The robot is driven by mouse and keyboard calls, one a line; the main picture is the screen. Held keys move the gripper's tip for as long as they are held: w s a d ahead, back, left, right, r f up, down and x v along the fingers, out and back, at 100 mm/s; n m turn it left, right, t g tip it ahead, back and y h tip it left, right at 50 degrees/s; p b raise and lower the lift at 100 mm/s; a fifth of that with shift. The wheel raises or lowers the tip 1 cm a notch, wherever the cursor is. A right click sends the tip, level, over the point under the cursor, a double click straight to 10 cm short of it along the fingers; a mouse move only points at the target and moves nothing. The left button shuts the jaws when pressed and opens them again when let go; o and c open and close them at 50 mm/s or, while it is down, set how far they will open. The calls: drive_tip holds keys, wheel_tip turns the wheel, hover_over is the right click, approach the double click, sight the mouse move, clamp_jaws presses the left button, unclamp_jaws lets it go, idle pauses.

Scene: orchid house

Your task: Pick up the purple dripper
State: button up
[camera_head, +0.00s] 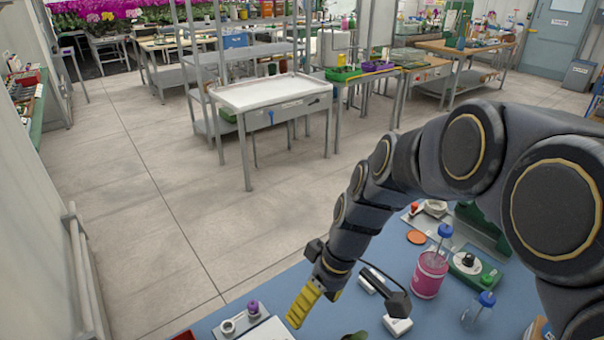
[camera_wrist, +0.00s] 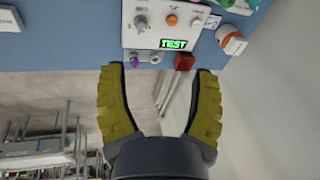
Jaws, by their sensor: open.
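A small purple piece (camera_head: 253,307), likely the purple dripper, sits on a white panel (camera_head: 262,328) near the front edge of the blue bench. A small purple piece also shows in the wrist view (camera_wrist: 134,61), at the panel's edge near the left fingertip; I cannot tell its full shape. My gripper (camera_head: 303,304) has yellow fingers and is to the right of the purple piece in the head view. In the wrist view my gripper (camera_wrist: 158,72) is open, with nothing between its fingers.
A pink container (camera_head: 430,275), a blue-capped bottle (camera_head: 478,309) and an orange disc (camera_head: 416,237) are on the bench to the right. Open floor lies beyond the bench edge.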

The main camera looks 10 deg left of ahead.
drive_tip(key=w+a+f+n+y, duration=0.1)
drive_tip(key=w+a+f+n, duration=0.3)
drive_tip(key=w+a+f, duration=0.35)
drive_tip(key=n+t, duration=0.1)
drive_tip(key=n, duration=0.3)
approach(254, 303)
drive_tip(key=x, duration=0.5)
drive_tip(key=shift+d+f, duration=0.15)
drive_tip(key=shift+f, duration=0.05)
drive_tip(key=x, duration=0.5)
drive_tip(key=shift+s+a+f, duration=0.1)
drive_tip(key=shift+a, duration=0.2)
drive_tip(key=c, duration=1)
